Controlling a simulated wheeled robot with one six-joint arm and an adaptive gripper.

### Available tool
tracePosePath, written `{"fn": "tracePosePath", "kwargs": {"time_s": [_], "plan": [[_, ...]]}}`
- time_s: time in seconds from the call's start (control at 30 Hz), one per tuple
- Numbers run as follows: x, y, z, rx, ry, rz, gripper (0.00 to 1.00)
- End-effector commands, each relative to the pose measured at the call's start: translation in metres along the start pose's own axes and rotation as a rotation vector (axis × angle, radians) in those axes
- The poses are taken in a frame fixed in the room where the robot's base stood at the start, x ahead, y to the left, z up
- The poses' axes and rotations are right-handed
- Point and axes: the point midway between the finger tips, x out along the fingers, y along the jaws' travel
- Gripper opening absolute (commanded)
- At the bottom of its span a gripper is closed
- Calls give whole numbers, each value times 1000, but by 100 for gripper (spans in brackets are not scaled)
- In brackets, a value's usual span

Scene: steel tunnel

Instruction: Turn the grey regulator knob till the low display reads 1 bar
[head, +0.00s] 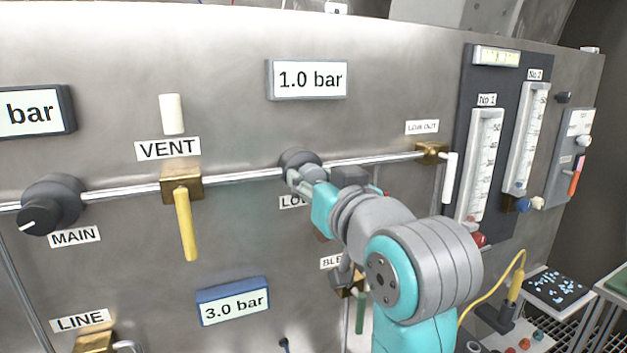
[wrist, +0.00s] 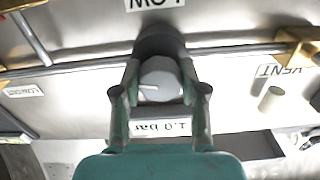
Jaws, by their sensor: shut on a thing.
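The grey regulator knob (head: 299,157) sits on the pipe in the middle of the panel, above a partly hidden label starting "LO". In the wrist view the knob (wrist: 160,80) has a light grey face with a white pointer line towards the left of the picture. My gripper (head: 304,174) is shut on it, one finger on each side; the fingers also show in the wrist view (wrist: 160,92). The display above the knob (head: 309,79) reads 1.0 bar; it appears upside down in the wrist view (wrist: 161,127).
Left of the knob are the VENT valve with its yellow handle (head: 186,224) and the dark MAIN knob (head: 50,204). A lower display (head: 233,302) reads 3.0 bar. The LOW OUT valve (head: 432,153) and flow tubes (head: 485,165) stand right. My arm partly hides the valve labelled "BLE".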

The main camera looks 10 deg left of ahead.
Motion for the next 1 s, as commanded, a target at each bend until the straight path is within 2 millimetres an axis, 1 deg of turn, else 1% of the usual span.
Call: {"fn": "tracePosePath", "kwargs": {"time_s": [0.2, 0.23, 0.27, 0.3, 0.57, 0.67, 0.77, 1.0], "plan": [[0, 0, 0, 0, 0, 0, 8], [0, 0, 0, 0, 0, 0, 50], [0, 0, 0, 0, 0, 0, 57], [0, 0, 0, 0, 0, 0, 67], [0, 0, 0, 0, 0, 0, 68], [-3, 0, 0, 0, 1, 0, 68], [-12, 0, 0, -1, 2, 1, 68], [-50, 0, 0, 0, 2, 1, 68]]}}
